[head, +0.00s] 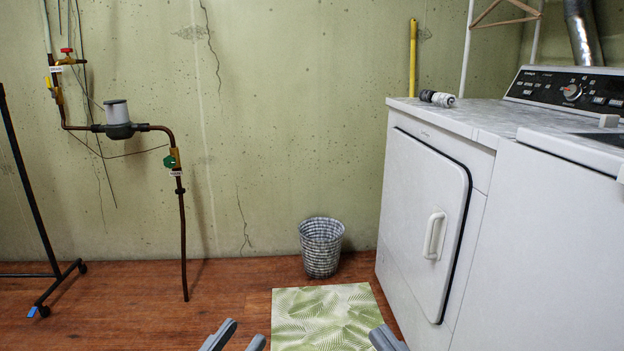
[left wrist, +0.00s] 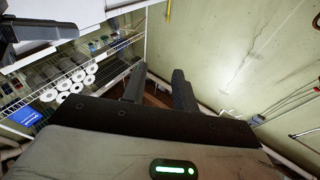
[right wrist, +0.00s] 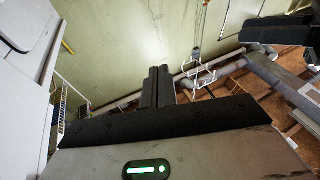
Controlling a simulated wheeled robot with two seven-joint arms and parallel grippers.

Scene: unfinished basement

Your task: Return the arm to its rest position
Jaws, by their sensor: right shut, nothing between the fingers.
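My left gripper (head: 233,337) shows at the bottom edge of the head view, low over the floor and left of the mat. Its two fingers stand apart with nothing between them, as the left wrist view (left wrist: 158,88) also shows. My right gripper (head: 388,338) is at the bottom edge, further right, at the mat's right side in the picture. In the right wrist view (right wrist: 158,84) its fingers are together and hold nothing. Most of both arms lies outside the head view.
A green patterned mat (head: 325,312) lies on the wooden floor, with a woven basket (head: 321,250) behind it. A white dryer (head: 425,205) stands at right; a small bottle (head: 437,98) lies on top. A pipe with a meter (head: 119,125) and a black rack (head: 45,285) are at left.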

